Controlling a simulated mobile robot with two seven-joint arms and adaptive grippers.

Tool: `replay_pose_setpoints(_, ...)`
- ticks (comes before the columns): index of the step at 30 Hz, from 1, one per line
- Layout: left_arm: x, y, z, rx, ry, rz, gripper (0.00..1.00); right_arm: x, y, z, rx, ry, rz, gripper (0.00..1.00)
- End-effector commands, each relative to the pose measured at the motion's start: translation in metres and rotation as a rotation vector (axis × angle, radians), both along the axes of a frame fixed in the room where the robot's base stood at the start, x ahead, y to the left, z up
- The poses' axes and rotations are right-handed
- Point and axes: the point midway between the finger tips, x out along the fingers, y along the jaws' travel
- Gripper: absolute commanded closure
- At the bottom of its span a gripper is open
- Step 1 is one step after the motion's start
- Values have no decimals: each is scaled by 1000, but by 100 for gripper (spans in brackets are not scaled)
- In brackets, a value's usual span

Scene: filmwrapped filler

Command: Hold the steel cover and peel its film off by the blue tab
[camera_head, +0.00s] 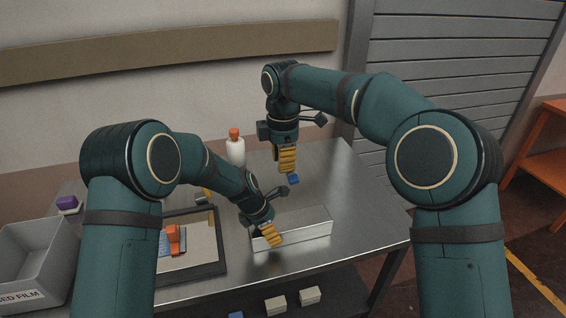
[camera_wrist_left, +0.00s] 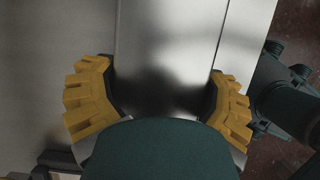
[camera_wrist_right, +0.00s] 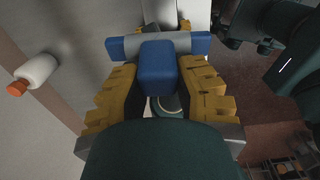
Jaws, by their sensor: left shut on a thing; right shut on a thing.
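The steel cover (camera_head: 300,232) is a long, shiny box shape on the metal table. My left gripper (camera_head: 268,237) is shut across its near left part; the left wrist view shows the cover (camera_wrist_left: 165,50) between the yellow fingers. My right gripper (camera_head: 287,162) points down, behind the cover in the head view. It is shut on the blue tab (camera_wrist_right: 157,65), which shows small below its fingertips in the head view (camera_head: 293,179). A grey band (camera_wrist_right: 165,41) crosses the blue bar beside the tab. I cannot make out how much film is attached to the cover.
A white bottle with an orange cap (camera_head: 235,148) stands at the back. A dark-rimmed tray (camera_head: 222,268) holds an orange and blue item. A grey bin (camera_head: 35,255) with a film label and a purple-topped object (camera_head: 68,204) are at the left. The table's right side is clear.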

Motion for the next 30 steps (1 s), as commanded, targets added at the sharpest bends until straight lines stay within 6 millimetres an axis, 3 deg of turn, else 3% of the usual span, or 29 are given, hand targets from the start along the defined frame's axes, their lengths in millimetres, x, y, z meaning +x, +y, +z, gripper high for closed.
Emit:
replay_pose_setpoints(8, -3, -1, -4, 1, 8, -3, 64, 0, 0, -1, 0, 0, 0, 100)
replay_pose_setpoints(9, -3, -1, -4, 1, 8, -3, 15, 0, 0, -1, 0, 0, 0, 100)
replay_pose_setpoints(10, -3, -1, -4, 1, 8, -3, 4, 0, 0, -1, 0, 0, 0, 100)
replay_pose_setpoints(11, -3, -1, -4, 1, 8, -3, 0, 0, 0, -1, 0, 0, 0, 100)
replay_pose_setpoints(22, -2, 3, 8, 0, 1, -2, 0, 0, 0, -1, 0, 1, 0, 100)
replay_pose_setpoints(30, -7, 21, 55, -1, -2, -1, 0, 0, 0, -1, 0, 1, 0, 100)
